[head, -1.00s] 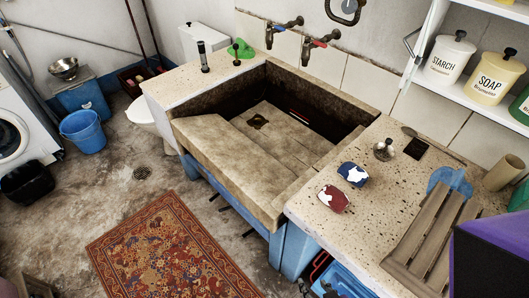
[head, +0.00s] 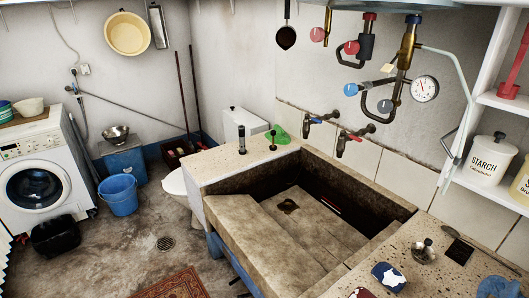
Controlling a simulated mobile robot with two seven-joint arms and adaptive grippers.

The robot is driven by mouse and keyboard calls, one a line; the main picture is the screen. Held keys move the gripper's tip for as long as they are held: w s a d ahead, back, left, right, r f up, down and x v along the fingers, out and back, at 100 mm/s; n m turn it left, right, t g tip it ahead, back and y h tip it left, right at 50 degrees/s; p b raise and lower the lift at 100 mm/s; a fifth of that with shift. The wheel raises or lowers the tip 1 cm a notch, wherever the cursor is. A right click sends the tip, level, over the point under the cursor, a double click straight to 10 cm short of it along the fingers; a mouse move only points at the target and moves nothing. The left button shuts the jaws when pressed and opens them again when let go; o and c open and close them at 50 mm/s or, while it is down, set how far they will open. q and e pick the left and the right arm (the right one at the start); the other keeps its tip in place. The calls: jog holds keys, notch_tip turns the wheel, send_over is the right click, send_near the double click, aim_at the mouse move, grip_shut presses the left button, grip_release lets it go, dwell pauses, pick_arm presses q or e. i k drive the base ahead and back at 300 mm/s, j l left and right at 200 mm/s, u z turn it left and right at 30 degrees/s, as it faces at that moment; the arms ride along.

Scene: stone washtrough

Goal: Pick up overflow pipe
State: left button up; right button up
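A short dark upright tube with a lighter band (head: 213,135) stands on the left ledge of the stone washtrough (head: 240,235). It looks like an overflow pipe, but I cannot tell for sure. A small dark upright piece (head: 272,138) stands to its right, next to a green item (head: 282,133). The trough basin has a dark drain spot (head: 288,206) on its floor and a thin dark and red item (head: 329,205) by the back wall. Neither of my grippers is in view.
A blue tin (head: 388,276), a metal flask (head: 424,251) and a dark flat item (head: 459,252) lie on the right counter. Taps (head: 350,140) jut from the wall over the trough. Blue bucket (head: 118,195) and washing machine (head: 42,170) stand left.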

aim_at(242, 150)
jog(key=i+j+z, duration=0.25)
jog(key=z, duration=0.15)
jog(key=i+j+z, duration=0.2)
jog(key=j+z, duration=0.15)
jog(key=j, duration=0.2)
jog(key=i+j, duration=0.15)
jog(key=j, duration=0.25)
jog(key=i+j+z, duration=0.15)
jog(key=j, duration=0.25)
jog(key=i+j, duration=0.15)
jog(key=j, duration=0.3)
jog(key=i+j+z, duration=0.1)
jog(key=j, duration=0.3)
jog(key=i+j, duration=0.15)
jog(key=j, duration=0.3)
jog(key=l+z, duration=0.05)
